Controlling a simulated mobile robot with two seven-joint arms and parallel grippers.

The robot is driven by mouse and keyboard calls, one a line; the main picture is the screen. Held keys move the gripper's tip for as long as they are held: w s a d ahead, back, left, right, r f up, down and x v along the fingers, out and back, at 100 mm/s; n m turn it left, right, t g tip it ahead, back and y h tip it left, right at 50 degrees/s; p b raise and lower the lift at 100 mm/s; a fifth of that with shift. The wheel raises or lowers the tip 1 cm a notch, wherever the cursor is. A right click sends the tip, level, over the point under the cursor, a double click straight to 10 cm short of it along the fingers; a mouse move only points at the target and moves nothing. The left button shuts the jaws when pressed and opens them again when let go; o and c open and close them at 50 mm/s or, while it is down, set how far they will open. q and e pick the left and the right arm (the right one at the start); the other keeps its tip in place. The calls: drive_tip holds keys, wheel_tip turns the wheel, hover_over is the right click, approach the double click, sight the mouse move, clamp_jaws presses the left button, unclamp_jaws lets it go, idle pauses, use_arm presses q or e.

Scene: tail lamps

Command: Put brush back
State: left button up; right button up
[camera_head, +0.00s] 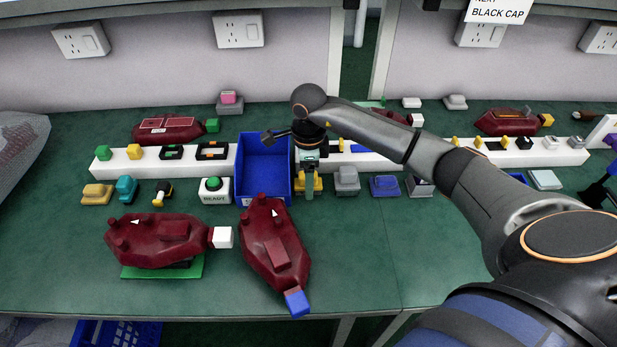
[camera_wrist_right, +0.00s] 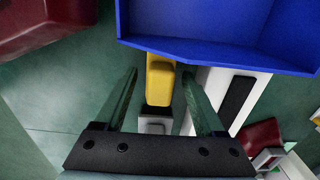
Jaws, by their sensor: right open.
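My right gripper (camera_head: 309,192) hangs over the bench just right of the blue bin, pointing down. In the right wrist view its two fingers (camera_wrist_right: 160,78) are apart, with a yellow block-like piece (camera_wrist_right: 160,82) showing between them. The same yellow piece (camera_head: 317,183) is partly hidden behind the fingers in the head view. A small dark thing with a brownish end, possibly the brush (camera_head: 584,114), lies at the far right back; it is too small to be sure. My left gripper is out of view.
The blue bin (camera_head: 264,201) stands beside the gripper, and a white rail (camera_head: 371,162) lies behind it. Dark red lamps (camera_head: 160,240) (camera_head: 272,245) lie in front. Grey and blue pieces (camera_head: 346,180) (camera_head: 384,187) sit to the right. The front right bench is clear.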

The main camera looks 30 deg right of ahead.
wheel_tip(320, 180, up, 11)
drive_tip(key=shift+f, duration=0.1)
drive_tip(key=shift+r, duration=0.75)
